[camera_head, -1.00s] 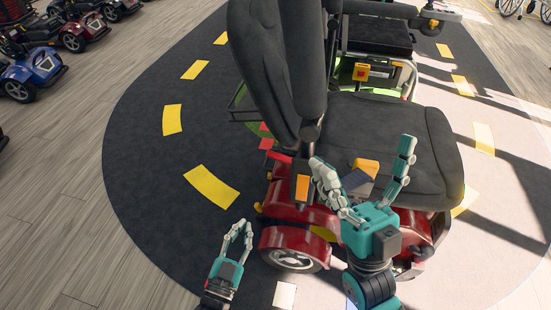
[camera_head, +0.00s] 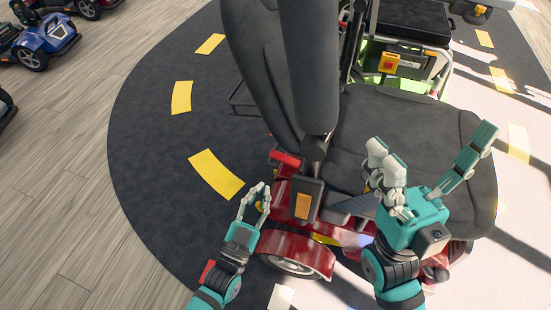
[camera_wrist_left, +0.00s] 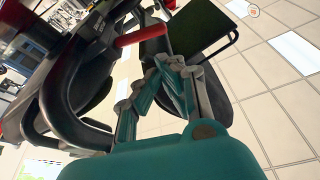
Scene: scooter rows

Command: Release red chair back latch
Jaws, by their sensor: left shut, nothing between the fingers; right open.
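The red mobility scooter chair has a dark padded back (camera_head: 262,60) and a grey seat (camera_head: 405,145) above a red base (camera_head: 300,245). A red lever (camera_head: 286,157) sticks out at the foot of the back, and a red bar also shows in the left wrist view (camera_wrist_left: 142,36). My left gripper (camera_head: 259,190) is shut and empty, just below and left of the lever, apart from it. Its fingers (camera_wrist_left: 172,68) point toward the red bar in the wrist view. My right gripper (camera_head: 430,145) is open over the front of the seat, its fingers spread.
A dark armrest (camera_head: 310,70) stands raised beside the back. Another chair with green parts (camera_head: 405,65) is close behind. Blue and red scooters (camera_head: 45,42) stand far left. The dark floor at left is free.

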